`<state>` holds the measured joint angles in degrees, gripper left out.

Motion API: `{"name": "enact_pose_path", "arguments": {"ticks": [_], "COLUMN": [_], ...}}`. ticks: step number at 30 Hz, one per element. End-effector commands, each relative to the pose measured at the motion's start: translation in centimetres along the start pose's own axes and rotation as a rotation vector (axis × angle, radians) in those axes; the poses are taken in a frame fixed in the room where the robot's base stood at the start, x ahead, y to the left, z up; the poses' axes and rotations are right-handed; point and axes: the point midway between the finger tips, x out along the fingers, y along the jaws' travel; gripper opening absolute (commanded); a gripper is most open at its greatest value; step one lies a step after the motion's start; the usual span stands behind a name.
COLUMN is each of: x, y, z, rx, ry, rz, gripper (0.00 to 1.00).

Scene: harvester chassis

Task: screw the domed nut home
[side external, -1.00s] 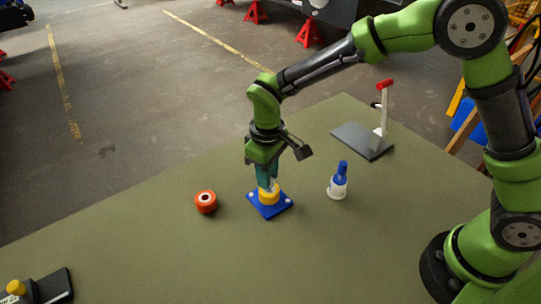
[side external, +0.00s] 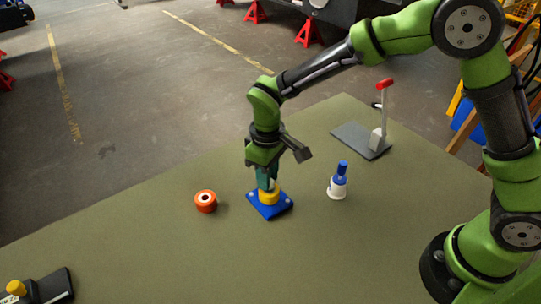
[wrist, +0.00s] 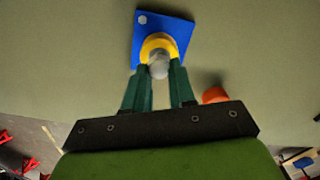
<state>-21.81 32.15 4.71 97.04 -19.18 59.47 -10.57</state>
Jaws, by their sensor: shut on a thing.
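The domed nut (wrist: 159,68) is pale grey and rounded, and it sits between my fingertips in the wrist view. My gripper (side external: 267,184) points down and is shut on the nut; its teal fingers also show in the wrist view (wrist: 160,72). Directly beneath is a yellow round collar (side external: 269,197) on a blue square plate (side external: 266,210), which lies on the table. The collar also shows in the wrist view (wrist: 151,44). The nut's lower edge and any thread are hidden, so I cannot tell how closely it seats.
An orange ring-shaped part (side external: 205,202) lies left of the plate. A blue-and-white bottle (side external: 338,183) stands to its right. A grey plate with a red-topped lever (side external: 383,115) is behind right. A dark block with a yellow knob (side external: 45,288) is front left. The green table is otherwise clear.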

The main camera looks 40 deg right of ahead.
Motion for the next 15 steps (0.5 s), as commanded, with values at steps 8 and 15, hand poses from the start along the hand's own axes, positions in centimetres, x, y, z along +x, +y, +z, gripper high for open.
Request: {"name": "enact_pose_path", "arguments": {"ticks": [8,15], "x": [0.33,0.80], "y": [0.00,0.00], "z": [0.01,0.01], "rx": [0.000,0.000], "ry": [0.000,0.000], "rz": [0.000,0.000], "gripper": [0.00,0.00]}}
